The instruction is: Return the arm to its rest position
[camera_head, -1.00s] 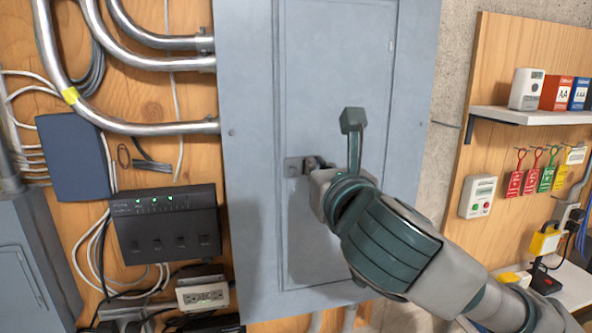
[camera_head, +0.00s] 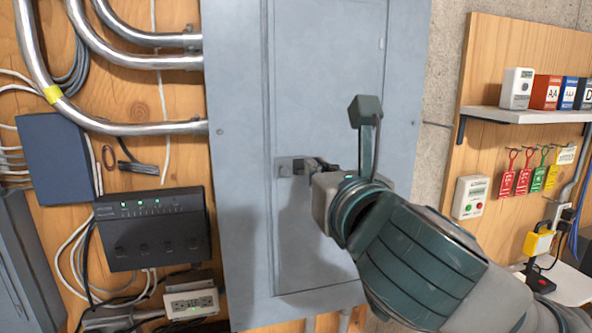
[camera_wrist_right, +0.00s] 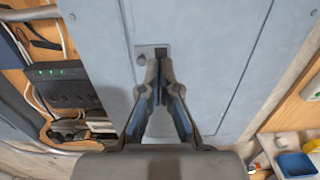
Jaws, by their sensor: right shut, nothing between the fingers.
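My right arm comes in from the lower right in the head view. Its gripper (camera_head: 316,166) is in front of the grey panel door (camera_head: 325,90), beside the small latch (camera_head: 287,167). In the right wrist view the gripper (camera_wrist_right: 158,66) has its fingertips together with nothing between them. The tips lie close to the latch (camera_wrist_right: 146,52) in that picture; I cannot tell whether they touch it. The panel door looks shut in its frame. My left gripper is not in view.
Left of the panel are metal conduits (camera_head: 150,128), a blue box (camera_head: 55,158) and a black network box (camera_head: 152,228). To the right, a wooden board holds a shelf (camera_head: 530,116) with boxes and hanging tags (camera_head: 515,180). Bare concrete lies between.

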